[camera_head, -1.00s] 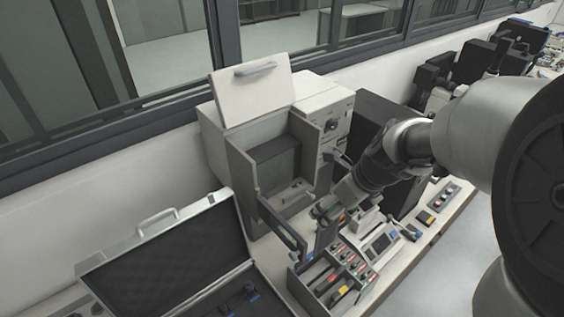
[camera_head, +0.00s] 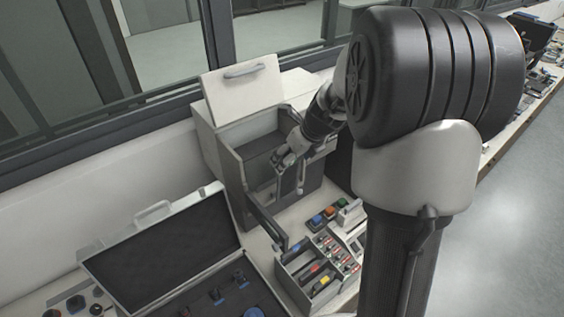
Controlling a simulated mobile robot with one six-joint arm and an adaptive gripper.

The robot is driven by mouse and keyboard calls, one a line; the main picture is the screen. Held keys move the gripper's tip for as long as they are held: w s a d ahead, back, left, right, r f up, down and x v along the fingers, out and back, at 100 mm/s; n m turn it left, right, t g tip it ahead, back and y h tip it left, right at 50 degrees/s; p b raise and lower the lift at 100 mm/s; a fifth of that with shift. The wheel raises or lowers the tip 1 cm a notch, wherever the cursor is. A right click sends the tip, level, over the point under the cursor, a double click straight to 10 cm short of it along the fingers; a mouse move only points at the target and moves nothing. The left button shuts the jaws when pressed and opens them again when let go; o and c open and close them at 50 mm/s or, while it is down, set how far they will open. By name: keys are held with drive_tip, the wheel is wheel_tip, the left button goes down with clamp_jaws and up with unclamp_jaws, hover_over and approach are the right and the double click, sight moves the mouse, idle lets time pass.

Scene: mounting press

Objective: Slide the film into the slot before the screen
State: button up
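My gripper (camera_head: 281,161) is inside the open front of the beige box-shaped machine (camera_head: 210,150). It appears shut on a thin dark film (camera_head: 279,186), which hangs upright below the fingers. The film is at the right part of the opening, in front of the dark inner panel that looks like the screen (camera_head: 250,160). The slot cannot be made out, and I cannot tell whether the film's lower edge touches anything.
The machine's top lid (camera_head: 241,88) stands raised and its front door (camera_head: 262,218) hangs open towards me. An open case (camera_head: 160,262) stands at left. A divided tray (camera_head: 288,272) with coloured items and a block of coloured buttons (camera_head: 322,217) stand in front.

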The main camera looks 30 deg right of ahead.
drive_tip(key=w+a+p, duration=0.1)
drive_tip(key=w, duration=0.6)
drive_tip(key=shift+a+f+p, duration=0.2)
drive_tip(key=shift+f+p, duration=0.1)
drive_tip(key=shift+p, duration=0.05)
drive_tip(key=shift+w, duration=0.15)
drive_tip(key=shift+w+a+f+p, duration=0.15)
drive_tip(key=shift+w+p, duration=0.45)
drive_tip(key=shift+p, duration=0.3)
drive_tip(key=w+p, duration=0.1)
drive_tip(key=w, duration=0.1)
drive_tip(key=w+p, duration=0.1)
drive_tip(key=shift+a+p, duration=0.25)
drive_tip(key=shift+p, duration=0.1)
drive_tip(key=shift+f, duration=0.2)
idle(0.4)
